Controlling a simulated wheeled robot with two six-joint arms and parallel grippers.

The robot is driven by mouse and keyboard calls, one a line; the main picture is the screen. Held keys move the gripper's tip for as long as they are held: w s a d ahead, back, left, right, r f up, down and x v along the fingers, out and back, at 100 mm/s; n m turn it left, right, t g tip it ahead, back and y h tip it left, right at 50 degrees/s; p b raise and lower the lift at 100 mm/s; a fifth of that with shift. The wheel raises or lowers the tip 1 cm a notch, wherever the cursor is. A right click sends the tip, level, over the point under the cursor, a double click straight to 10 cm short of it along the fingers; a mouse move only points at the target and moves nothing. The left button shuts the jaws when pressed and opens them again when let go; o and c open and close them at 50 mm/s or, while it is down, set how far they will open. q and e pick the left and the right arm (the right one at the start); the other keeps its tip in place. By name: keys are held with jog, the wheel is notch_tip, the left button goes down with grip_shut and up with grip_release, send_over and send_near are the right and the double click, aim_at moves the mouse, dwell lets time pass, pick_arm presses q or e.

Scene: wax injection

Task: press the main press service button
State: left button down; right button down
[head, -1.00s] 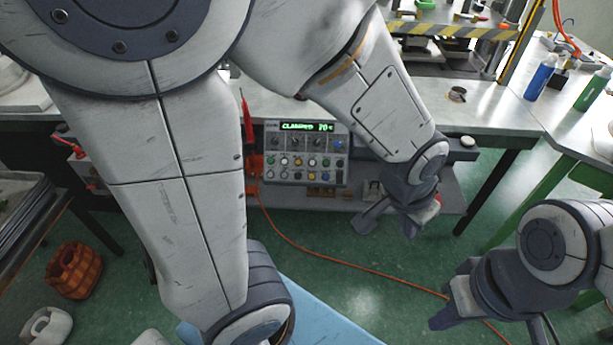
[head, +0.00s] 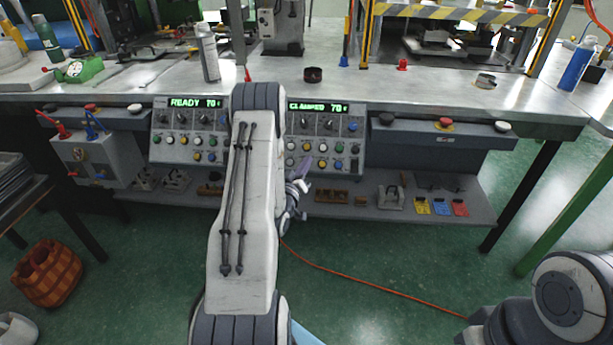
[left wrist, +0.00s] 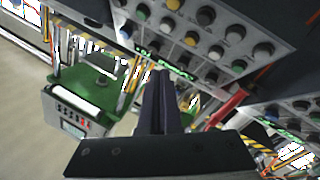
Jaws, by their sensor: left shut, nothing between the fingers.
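Two control panels hang under the bench's front edge. The right panel (head: 325,140) reads CLAMPED 70 and the left panel (head: 188,132) reads READY 70. Both carry rows of knobs and coloured buttons; labels are too small to read, so I cannot tell which is the service button. My left gripper (head: 299,187) is below the right panel's lower left part, partly hidden by its own arm. In the left wrist view its dark fingers (left wrist: 160,90) are together and empty, pointing toward a tilted button panel (left wrist: 205,35), apparently apart from it.
A black box with a red button (head: 446,124) is right of the right panel. A lower shelf (head: 400,208) holds small parts and coloured cards. A spray can (head: 208,55) stands on the bench (head: 330,90). An orange cable (head: 380,288) crosses the green floor.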

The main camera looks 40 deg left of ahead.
pick_arm(q)
jog(key=shift+s+a+f, duration=0.2)
jog(key=shift+s+a, duration=0.25)
jog(key=w+a+f+b, duration=0.3)
jog(key=w+f+b, duration=0.2)
jog(key=shift+w+a+f, duration=0.25)
jog(key=shift+w+f, duration=0.1)
jog(key=shift+w, duration=0.05)
jog(key=shift+f+b, duration=0.1)
jog(key=shift+b, duration=0.3)
dwell(1.7)
jog(key=shift+w+a+f, duration=0.15)
jog(key=shift+w+f, duration=0.05)
jog(key=shift+w, duration=0.05)
